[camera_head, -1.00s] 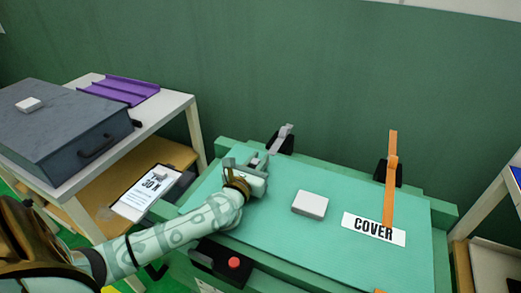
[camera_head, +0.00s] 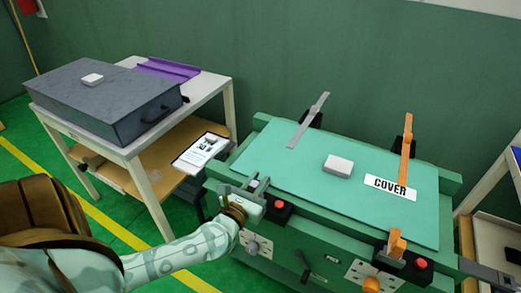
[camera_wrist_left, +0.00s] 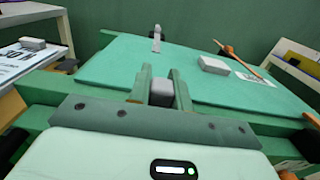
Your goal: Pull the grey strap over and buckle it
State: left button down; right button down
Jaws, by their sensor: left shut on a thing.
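The grey strap (camera_head: 306,124) runs from a black mount at the back onto the left part of the teal cover (camera_head: 270,148); it also shows in the left wrist view (camera_wrist_left: 156,38). My left gripper (camera_head: 258,185) is at the front left edge of the green stand. In the left wrist view its fingers (camera_wrist_left: 161,88) are shut on a grey block (camera_wrist_left: 161,93), which looks like the strap's end; no strap shows between it and the back part. A black buckle with a red button (camera_head: 279,207) is just right of the gripper. My right gripper is not in view.
An orange strap (camera_head: 405,150) lies at the right, with an orange end (camera_head: 397,243) at another red-buttoned buckle (camera_head: 420,264). A white block (camera_head: 338,165) and COVER label (camera_head: 390,187) lie on the cover. A side table with a grey case (camera_head: 105,98) stands left.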

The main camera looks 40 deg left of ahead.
pick_arm(q)
jog(key=shift+s+d+f, duration=0.15)
jog(key=shift+s+f, duration=0.1)
jog(key=c, duration=1.3)
grip_release()
jog(key=shift+s, duration=0.1)
jog(key=shift+c, duration=0.2)
jog(key=shift+o, duration=0.3)
jog(key=shift+r, duration=0.2)
jog(key=shift+s, duration=0.1)
jog(key=p+v, duration=0.2)
jog(key=v, duration=1.4)
jog(key=shift+s, duration=0.15)
